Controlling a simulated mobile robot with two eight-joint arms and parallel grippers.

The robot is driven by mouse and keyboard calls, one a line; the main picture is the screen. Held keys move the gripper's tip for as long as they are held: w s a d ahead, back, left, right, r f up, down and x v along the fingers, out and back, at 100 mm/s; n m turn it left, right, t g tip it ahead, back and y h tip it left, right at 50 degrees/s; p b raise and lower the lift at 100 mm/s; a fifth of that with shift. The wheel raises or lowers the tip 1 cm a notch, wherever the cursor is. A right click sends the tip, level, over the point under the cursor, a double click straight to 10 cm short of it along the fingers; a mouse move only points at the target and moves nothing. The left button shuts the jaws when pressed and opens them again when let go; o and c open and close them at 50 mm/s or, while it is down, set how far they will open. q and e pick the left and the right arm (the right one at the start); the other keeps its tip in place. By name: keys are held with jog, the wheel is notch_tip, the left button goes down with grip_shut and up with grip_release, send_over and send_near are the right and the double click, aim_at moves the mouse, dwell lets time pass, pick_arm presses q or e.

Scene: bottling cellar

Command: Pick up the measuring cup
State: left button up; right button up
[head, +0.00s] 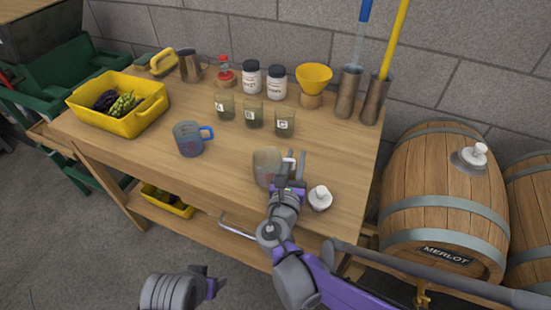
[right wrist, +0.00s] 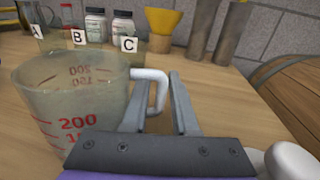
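The measuring cup (head: 267,167) is a clear grey cup with a white handle, upright near the table's front right. In the right wrist view the cup (right wrist: 75,105) shows red marks and fills the left side. My right gripper (head: 297,168) is at its handle side. In the right wrist view its fingers (right wrist: 163,105) are apart, with the white handle (right wrist: 160,88) at the gap between them; whether they touch it is unclear. My left gripper (head: 210,286) is low in front of the table, empty-looking, its fingers hard to make out.
A similar cup with a blue handle (head: 188,139) stands to the left. A white-knobbed stopper (head: 320,198) stands just right of my right gripper. Labelled jars (head: 253,114), a yellow funnel (head: 313,76) and a yellow crate (head: 137,122) stand behind and left.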

jog(key=shift+w, duration=0.55)
jog(key=shift+s, duration=0.2)
jog(key=shift+s+r, duration=0.15)
jog(key=shift+c, duration=0.8)
grip_shut()
